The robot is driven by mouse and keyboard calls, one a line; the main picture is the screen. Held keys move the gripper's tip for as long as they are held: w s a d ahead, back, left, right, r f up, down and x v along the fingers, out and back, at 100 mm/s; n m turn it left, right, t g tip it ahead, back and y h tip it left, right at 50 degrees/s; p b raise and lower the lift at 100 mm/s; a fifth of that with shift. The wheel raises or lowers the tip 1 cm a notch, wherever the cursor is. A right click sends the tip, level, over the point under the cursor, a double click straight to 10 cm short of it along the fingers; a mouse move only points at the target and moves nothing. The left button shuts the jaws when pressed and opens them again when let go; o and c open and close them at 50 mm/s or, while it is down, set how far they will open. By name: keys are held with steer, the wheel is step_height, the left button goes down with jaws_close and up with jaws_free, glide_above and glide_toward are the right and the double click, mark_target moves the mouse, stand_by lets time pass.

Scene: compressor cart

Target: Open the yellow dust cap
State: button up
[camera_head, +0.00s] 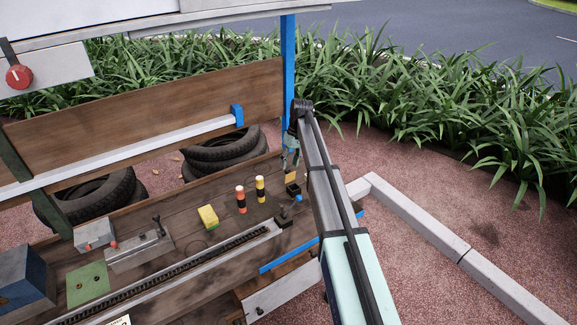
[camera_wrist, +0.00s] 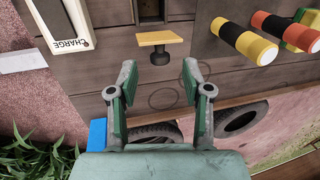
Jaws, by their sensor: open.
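The yellow dust cap looks to be a small flat yellow plate (camera_wrist: 154,38) with a dark round stub (camera_wrist: 159,56) at its lower edge in the wrist view. In the head view a small yellow plate (camera_head: 290,177) shows just above a dark box (camera_head: 293,190) on the wooden deck. My gripper (camera_wrist: 160,72) is open and empty, its two fingers spread on either side below the stub in the wrist view. In the head view my gripper (camera_head: 291,156) hangs above the yellow plate. I cannot tell whether it touches anything.
A yellow-black cylinder (camera_head: 260,189) and a red-black cylinder (camera_head: 241,199) stand nearby on the deck. A yellow block (camera_head: 208,217) sits farther left. A blue post (camera_head: 288,80) rises behind my gripper. A panel marked CHARGE (camera_wrist: 63,22) is in the wrist view.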

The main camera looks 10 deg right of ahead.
steer(key=shift+x, duration=1.45)
jaws_close()
steer(key=g, duration=0.1)
steer(key=w+g+h+p, duration=0.1)
steer(key=w+g+p, duration=0.1)
steer(key=shift+w+a+f, duration=0.2)
steer(key=shift+a+f, duration=0.2)
steer(key=shift+s+f+g+h, duration=0.15)
steer(key=shift+g+h, duration=0.15)
steer(key=shift+g, duration=0.3)
steer(key=shift+m, duration=0.3)
